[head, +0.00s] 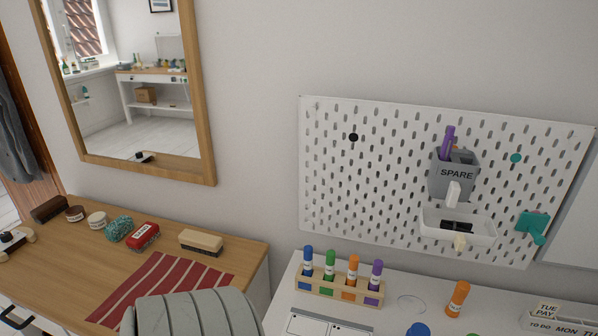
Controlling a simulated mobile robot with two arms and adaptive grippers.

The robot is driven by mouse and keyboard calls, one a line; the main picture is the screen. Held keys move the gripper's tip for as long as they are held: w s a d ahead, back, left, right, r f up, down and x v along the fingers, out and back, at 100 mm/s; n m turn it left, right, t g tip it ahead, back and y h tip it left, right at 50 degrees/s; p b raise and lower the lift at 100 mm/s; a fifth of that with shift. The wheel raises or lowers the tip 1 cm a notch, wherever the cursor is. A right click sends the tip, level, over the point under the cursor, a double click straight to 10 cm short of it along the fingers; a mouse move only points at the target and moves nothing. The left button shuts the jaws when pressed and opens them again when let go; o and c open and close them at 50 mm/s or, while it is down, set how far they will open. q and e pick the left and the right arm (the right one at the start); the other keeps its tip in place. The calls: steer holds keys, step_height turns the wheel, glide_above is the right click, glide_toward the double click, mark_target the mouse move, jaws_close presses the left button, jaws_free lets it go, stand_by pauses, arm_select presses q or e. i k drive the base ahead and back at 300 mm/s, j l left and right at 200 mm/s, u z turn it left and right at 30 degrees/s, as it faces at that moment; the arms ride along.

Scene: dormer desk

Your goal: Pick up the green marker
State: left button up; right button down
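The green marker (330,261) stands upright in a wooden marker rack (336,291) on the white desk. A blue marker (307,257) stands to its left in the rack, and an orange marker (352,269) and a purple marker (375,275) stand to its right. The green marker's lower end is hidden by the rack's front. Neither of my grippers shows in the head view.
A separate orange marker (457,298) stands on the desk to the right of the rack. A pegboard (400,170) with a grey SPARE cup (454,175) and a white tray (457,228) hangs behind. A grey chair back (190,312) stands in front at left. A blue object (419,329) shows at the bottom edge.

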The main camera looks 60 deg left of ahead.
mark_target(330, 255)
steer(key=u, duration=1.75)
steer(key=k, duration=0.05)
